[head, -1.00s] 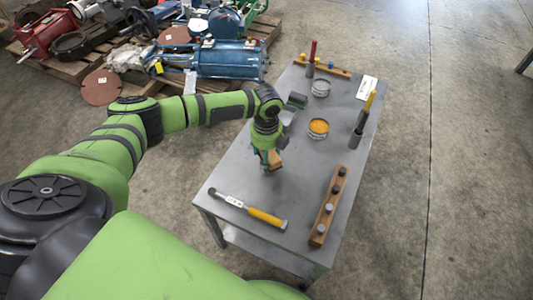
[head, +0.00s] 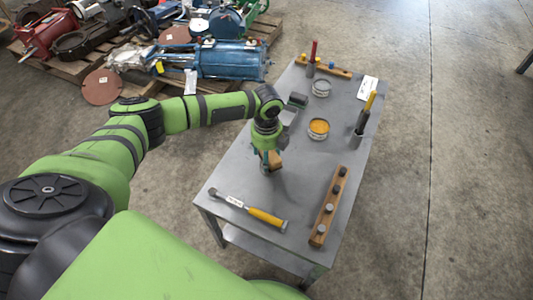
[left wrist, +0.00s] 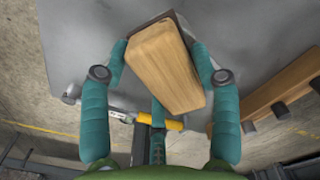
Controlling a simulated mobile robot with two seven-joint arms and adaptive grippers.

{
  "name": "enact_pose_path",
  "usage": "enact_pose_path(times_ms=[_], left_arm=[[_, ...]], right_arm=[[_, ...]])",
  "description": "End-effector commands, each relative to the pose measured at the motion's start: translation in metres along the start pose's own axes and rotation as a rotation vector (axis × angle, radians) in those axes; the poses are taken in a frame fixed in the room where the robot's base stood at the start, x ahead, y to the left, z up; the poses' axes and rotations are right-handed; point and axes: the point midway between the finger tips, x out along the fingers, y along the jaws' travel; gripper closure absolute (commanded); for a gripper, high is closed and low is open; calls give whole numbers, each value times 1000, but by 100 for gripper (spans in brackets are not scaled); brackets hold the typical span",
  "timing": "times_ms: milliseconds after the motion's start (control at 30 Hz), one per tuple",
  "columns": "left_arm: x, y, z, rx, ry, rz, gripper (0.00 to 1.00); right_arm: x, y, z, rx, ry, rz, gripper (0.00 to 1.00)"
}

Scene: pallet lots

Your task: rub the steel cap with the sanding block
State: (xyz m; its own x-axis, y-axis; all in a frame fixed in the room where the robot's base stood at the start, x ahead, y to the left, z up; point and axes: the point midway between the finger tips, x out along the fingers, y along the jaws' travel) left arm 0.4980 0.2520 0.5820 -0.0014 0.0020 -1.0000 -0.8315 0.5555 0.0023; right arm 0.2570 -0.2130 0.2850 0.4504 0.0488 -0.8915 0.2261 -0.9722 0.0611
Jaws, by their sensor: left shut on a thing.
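My left gripper (head: 268,163) is shut on the sanding block (head: 275,159), a wooden block. My right gripper is not in view.
A hammer with a yellow handle (head: 266,217) lies at the table's front. Bare table (head: 300,185) separates block and bar.

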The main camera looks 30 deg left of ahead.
Motion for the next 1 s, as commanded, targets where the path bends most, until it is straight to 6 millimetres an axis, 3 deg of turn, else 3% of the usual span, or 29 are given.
enact_pose_path(times_ms=[667, 700, 1000], left_arm=[[4, -5, 0, 0, 0, -2, 64], [4, -7, 0, 1, 0, -2, 71], [4, -9, 0, 0, 0, 0, 72]], right_arm=[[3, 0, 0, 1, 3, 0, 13], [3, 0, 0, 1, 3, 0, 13], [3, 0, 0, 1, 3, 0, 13]])
